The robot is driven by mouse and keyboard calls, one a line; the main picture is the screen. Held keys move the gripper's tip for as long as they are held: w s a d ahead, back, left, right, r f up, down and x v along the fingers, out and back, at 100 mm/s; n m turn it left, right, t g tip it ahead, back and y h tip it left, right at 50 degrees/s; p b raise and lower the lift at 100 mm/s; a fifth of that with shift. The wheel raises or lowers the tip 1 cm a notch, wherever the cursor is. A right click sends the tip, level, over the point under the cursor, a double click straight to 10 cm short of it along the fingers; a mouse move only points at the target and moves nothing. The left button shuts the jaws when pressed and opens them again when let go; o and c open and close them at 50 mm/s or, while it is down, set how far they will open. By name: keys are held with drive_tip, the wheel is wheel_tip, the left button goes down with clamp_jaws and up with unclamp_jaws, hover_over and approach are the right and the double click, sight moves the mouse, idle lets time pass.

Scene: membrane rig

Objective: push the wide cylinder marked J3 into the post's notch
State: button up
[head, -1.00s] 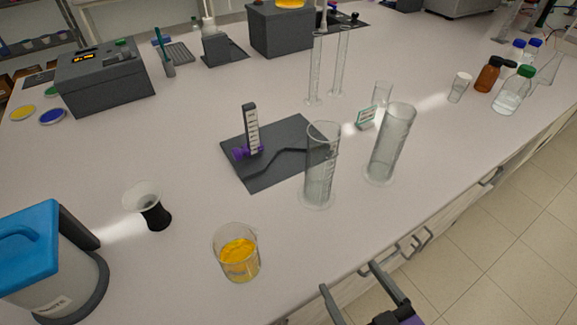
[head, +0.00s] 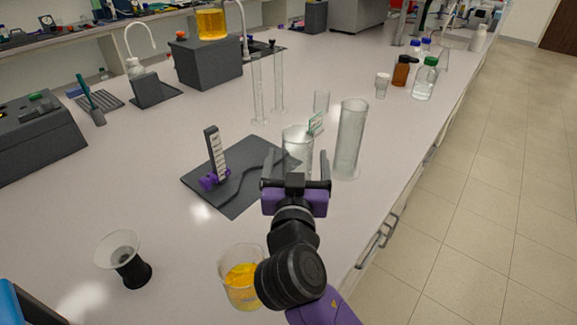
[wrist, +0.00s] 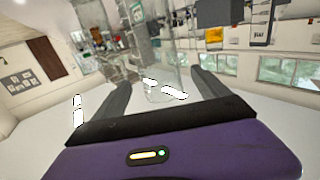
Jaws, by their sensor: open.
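Two wide clear cylinders stand by the dark mat: a nearer-left one (head: 298,136) at the mat's right edge and a taller-looking one (head: 350,138) to its right. No J3 marking is readable on either. The post (head: 214,152), with a white scale and a purple part at its foot, stands on the mat (head: 235,204); its notch cannot be made out. My gripper (head: 297,158) is open in front of the left cylinder and hides its lower part. In the wrist view, clear glass (wrist: 164,72) shows between the open fingers; contact cannot be judged.
Two thin cylinders (head: 258,92) stand farther back. A beaker of yellow liquid (head: 240,278) is beside my arm, and a black-based funnel-like vessel (head: 124,260) is at left. The counter's front edge runs along the right.

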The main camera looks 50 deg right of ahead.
sight(298, 139)
drive_tip(key=shift+p+x, duration=0.9)
drive_tip(key=shift+x, duration=2.65)
drive_tip(key=c, duration=1.8)
drive_tip(key=shift+w+a+b, duration=0.15)
drive_tip(key=shift+w+b, duration=1.25)
drive_tip(key=shift+w, duration=1.7)
